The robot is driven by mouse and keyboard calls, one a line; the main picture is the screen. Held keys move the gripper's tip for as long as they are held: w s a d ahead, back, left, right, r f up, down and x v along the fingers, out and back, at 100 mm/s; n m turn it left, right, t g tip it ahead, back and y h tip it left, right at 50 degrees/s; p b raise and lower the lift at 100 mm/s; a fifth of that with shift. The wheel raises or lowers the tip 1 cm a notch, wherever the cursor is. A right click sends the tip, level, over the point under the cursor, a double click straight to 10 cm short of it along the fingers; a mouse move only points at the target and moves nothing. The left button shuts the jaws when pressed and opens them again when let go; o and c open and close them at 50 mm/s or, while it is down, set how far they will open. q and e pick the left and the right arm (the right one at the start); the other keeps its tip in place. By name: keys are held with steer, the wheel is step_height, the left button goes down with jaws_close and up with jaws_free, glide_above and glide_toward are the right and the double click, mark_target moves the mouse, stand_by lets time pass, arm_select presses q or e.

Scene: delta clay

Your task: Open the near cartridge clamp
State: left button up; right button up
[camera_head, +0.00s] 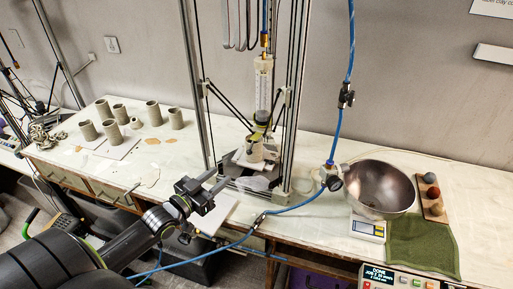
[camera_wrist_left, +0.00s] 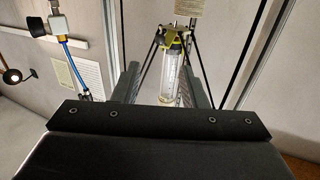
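A clear cartridge (camera_head: 263,85) stands upright in the frame of a delta clay printer (camera_head: 300,60). A yellow-green collar (camera_head: 260,127) sits around its lower end; I cannot tell if this is the near clamp or whether it is open. My left gripper (camera_head: 217,182) is in front of the printer, to the left of and below the cartridge, apart from it. Its two fingers are spread and empty. In the left wrist view the gripper (camera_wrist_left: 160,86) frames the cartridge (camera_wrist_left: 171,75) between its fingers, at a distance. My right gripper is not in view.
Several clay cups (camera_head: 125,115) stand on the bench at the left. A blue hose (camera_head: 300,203) crosses in front of the printer. A metal bowl (camera_head: 380,188), a scale (camera_head: 367,229) and a green cloth (camera_head: 420,243) are at the right. Printer posts stand close beside the gripper.

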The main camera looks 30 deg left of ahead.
mark_target(250, 151)
arm_select(q)
steer(key=w+b, duration=0.2)
steer(key=w, duration=0.3)
steer(key=w+d+b, duration=0.1)
steer(key=w+b, duration=0.2)
steer(key=w, duration=0.2)
steer(key=w+d+b, duration=0.1)
steer(key=w+b, duration=0.2)
steer(key=w, duration=0.1)
steer(key=shift+w+f, duration=0.2)
steer(key=shift+w, duration=0.2)
steer(key=shift+w+r, duration=0.15)
steer(key=shift+w, duration=0.4)
jaws_close()
steer(key=shift+r, duration=0.1)
